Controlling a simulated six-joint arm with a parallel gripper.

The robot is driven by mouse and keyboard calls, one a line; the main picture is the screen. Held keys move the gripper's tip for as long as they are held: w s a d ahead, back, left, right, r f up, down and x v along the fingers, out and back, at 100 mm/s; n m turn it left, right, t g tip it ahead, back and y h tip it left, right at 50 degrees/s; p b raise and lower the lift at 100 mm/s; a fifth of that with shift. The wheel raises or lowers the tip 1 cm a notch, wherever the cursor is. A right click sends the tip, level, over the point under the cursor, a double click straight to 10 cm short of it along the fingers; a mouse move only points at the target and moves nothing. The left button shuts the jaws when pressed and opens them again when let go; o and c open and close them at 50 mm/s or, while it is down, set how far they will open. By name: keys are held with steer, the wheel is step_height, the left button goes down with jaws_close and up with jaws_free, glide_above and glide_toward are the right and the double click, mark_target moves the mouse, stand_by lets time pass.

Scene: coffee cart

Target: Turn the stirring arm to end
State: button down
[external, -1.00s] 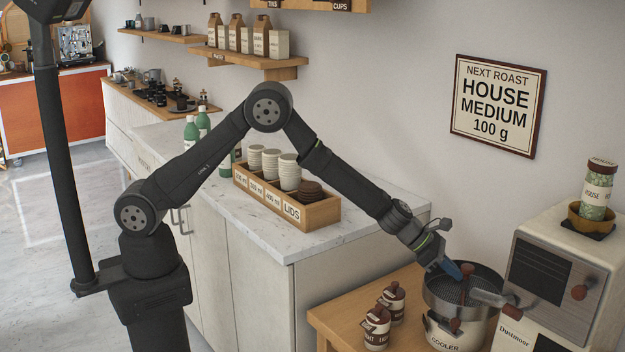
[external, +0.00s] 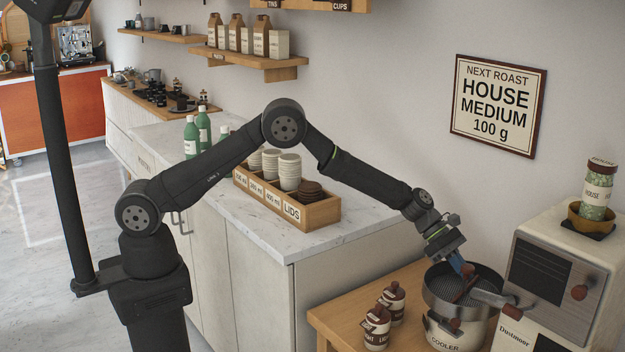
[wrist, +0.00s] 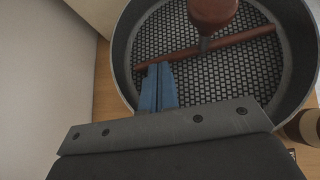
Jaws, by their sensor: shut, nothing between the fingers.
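The cooler (external: 450,318) is a round pan with a dark mesh floor and a pale body, standing on the wooden table. Its reddish-brown stirring arm (wrist: 235,39) lies across the mesh in the wrist view, with a rounded brown knob (wrist: 213,12) above its middle. My gripper (wrist: 158,72) has blue fingers, shut together and empty. The fingertips are inside the pan, at or very near the left part of the bar; I cannot tell whether they touch. In the external view my gripper (external: 463,268) reaches into the pan from above and partly hides the bar.
The roaster (external: 560,270) stands right of the cooler, its chute reaching over the pan's rim. Two brown-lidded jars (external: 377,328) stand left of the cooler. A counter with a cup and lid box (external: 290,208) lies behind my forearm.

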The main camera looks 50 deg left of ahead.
mark_target(476, 278)
steer(key=m+g, duration=0.1)
steer(key=w+d+m+g, duration=0.1)
steer(key=m+g, duration=0.1)
steer(key=d+m+g, duration=0.1)
steer(key=m, duration=0.1)
steer(key=shift+w+d+g, duration=0.2)
steer(key=shift+d+g, duration=0.05)
steer(key=shift+g, duration=0.05)
steer(key=shift+d, duration=0.45)
steer(key=shift+w, duration=0.1)
stand_by(0.4)
